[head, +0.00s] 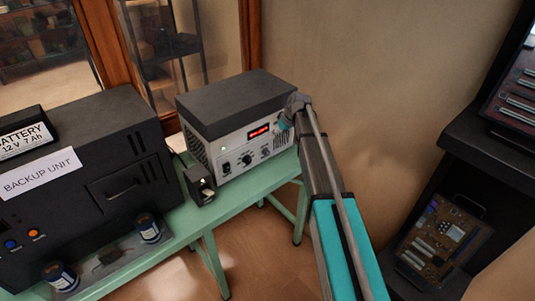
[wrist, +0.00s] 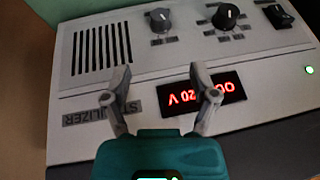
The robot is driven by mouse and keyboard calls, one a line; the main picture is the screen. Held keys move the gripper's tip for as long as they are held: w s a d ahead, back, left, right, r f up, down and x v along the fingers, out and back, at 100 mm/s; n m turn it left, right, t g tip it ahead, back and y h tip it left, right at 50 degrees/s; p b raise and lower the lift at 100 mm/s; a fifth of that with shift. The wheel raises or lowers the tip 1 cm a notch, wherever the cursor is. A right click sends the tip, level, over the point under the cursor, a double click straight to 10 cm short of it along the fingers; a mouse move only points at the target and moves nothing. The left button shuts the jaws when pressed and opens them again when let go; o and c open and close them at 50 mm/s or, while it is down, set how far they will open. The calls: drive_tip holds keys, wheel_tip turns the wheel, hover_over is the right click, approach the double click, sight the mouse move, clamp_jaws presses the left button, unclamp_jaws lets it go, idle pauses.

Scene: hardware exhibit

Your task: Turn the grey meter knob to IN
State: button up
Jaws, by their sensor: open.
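The grey meter knob (wrist: 160,20) is on the front panel of the stabilizer (wrist: 140,55), near the top edge of the wrist view. A pale pointer mark shows on it; the small labels around it are too small to read. My gripper (wrist: 160,72) is open and empty. Its two fingers are spread over the panel, with the knob beyond the gap between the tips, apart from them. In the head view the stabilizer (head: 225,140) stands on the green bench, and my gripper (head: 288,112) is at its right end, partly covering the front.
In the wrist view a black knob (wrist: 228,17) and a black rocker switch (wrist: 280,15) sit right of the grey knob. A red display (wrist: 215,95) lies by the right finger. A small black device (head: 200,185) and the backup unit (head: 95,215) stand left on the bench (head: 225,205).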

sight(268, 151)
drive_tip(key=shift+b+x, duration=5.45)
drive_tip(key=shift+x, duration=0.8)
clamp_jaws()
